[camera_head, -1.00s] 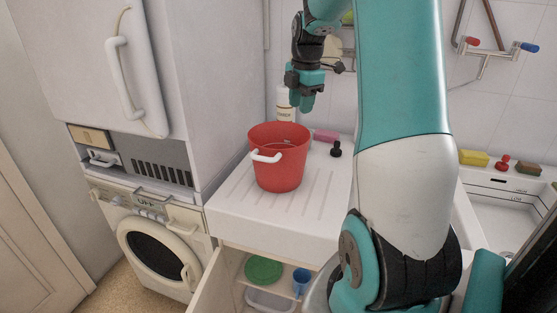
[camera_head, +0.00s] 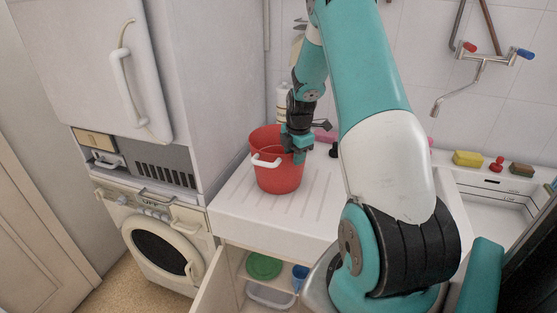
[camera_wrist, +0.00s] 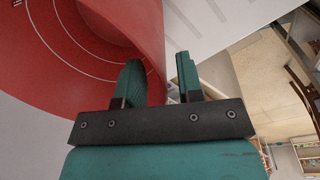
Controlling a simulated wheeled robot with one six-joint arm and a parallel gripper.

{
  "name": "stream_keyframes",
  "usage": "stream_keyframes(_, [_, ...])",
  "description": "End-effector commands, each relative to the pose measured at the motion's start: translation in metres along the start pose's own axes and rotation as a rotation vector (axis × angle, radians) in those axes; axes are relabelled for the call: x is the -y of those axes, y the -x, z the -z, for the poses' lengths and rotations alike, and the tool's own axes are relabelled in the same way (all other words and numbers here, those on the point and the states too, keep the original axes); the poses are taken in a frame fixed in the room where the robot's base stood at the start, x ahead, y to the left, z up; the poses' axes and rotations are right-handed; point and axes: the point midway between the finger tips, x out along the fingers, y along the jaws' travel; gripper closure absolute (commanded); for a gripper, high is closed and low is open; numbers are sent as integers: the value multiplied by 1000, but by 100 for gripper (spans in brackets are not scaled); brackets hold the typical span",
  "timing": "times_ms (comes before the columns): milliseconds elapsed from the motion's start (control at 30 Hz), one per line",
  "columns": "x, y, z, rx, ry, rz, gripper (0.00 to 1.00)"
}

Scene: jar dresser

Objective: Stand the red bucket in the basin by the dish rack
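The red bucket (camera_head: 277,172) stands upright on the ribbed white drainboard (camera_head: 237,204), its white handle hanging at the front left. My gripper (camera_head: 298,155) is lowered at the bucket's right rim, pointing down. In the wrist view my gripper (camera_wrist: 161,75) has its two fingers apart. The wall of the bucket (camera_wrist: 148,28) runs between them, with one finger over the inside and one outside; a gap shows beside the outer finger. The white basin (camera_head: 487,212) is at the right, partly hidden by my arm. I cannot make out a dish rack.
A white bottle (camera_head: 282,100), a pink item (camera_head: 324,137) and a black stopper (camera_head: 334,151) stand behind the bucket. A yellow sponge (camera_head: 468,158) lies on the basin's back ledge below the tap (camera_head: 479,67). An open cupboard (camera_head: 232,262) is below; a tall white cabinet (camera_head: 205,80) stands left.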

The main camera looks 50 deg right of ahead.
Motion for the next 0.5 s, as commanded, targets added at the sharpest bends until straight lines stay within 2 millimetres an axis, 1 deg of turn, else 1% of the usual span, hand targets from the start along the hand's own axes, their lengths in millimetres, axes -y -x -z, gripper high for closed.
stream_keyframes(133, [0,-13,0,0,0,0,66])
stream_keyframes(367, [0,-17,0,1,0,-2,66])
stream_keyframes(400, [0,-17,0,1,0,-2,71])
stream_keyframes(467, [0,-16,0,1,0,-2,85])
stream_keyframes(500, [0,-16,0,1,0,-2,94])
